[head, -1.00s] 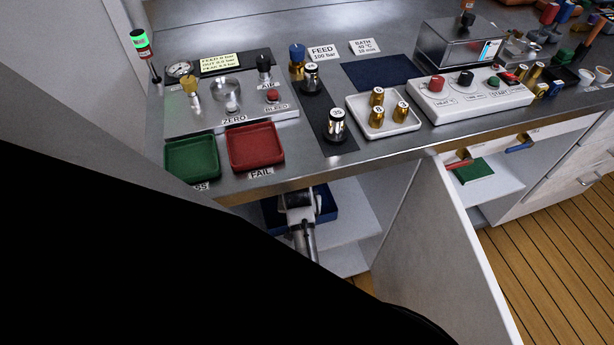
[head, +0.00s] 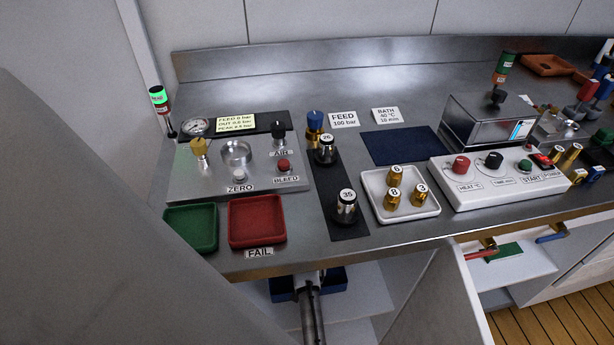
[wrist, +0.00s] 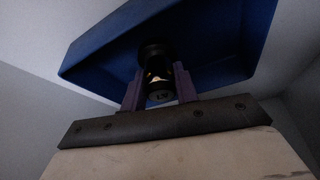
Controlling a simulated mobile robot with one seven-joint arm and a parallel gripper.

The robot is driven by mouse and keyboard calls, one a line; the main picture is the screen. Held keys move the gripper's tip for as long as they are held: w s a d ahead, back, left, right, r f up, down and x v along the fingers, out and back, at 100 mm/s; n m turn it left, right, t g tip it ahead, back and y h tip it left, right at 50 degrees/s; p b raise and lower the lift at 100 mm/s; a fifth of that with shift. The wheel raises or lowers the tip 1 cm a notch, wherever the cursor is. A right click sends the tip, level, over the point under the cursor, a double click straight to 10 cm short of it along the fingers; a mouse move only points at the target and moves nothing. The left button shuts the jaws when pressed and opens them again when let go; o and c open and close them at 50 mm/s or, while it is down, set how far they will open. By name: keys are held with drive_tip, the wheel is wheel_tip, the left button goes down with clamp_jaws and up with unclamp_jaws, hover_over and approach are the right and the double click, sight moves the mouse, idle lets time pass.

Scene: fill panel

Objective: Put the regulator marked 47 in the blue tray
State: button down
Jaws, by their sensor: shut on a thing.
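In the wrist view my gripper (wrist: 159,92) is shut on a dark regulator (wrist: 158,76) with a brassy patch. The marking on its end cap is too dim and small to read surely. The blue tray (wrist: 98,58) spreads behind and around the regulator in this view; I cannot tell whether they touch. In the head view the blue tray (head: 334,283) shows partly inside the open cabinet below the bench, with my arm in front of it. The bench edge and my arm hide my gripper and the held regulator there.
On the bench stand a green tray (head: 191,228), a red FAIL tray (head: 257,222), regulators marked 26 (head: 326,152) and 35 (head: 346,207), and a white tray (head: 401,211) with several brass pieces. An open cabinet door (head: 440,295) stands right of my arm.

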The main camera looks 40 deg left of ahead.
drive_tip(key=shift+f, duration=1.4)
drive_tip(key=shift+f, duration=0.2)
drive_tip(key=c, duration=1.1)
unclamp_jaws()
drive_tip(key=shift+r, duration=0.1)
drive_tip(key=shift+r, duration=0.25)
drive_tip(key=v, duration=1.1)
drive_tip(key=shift+s+d+r, duration=0.1)
drive_tip(key=shift+r, duration=0.25)
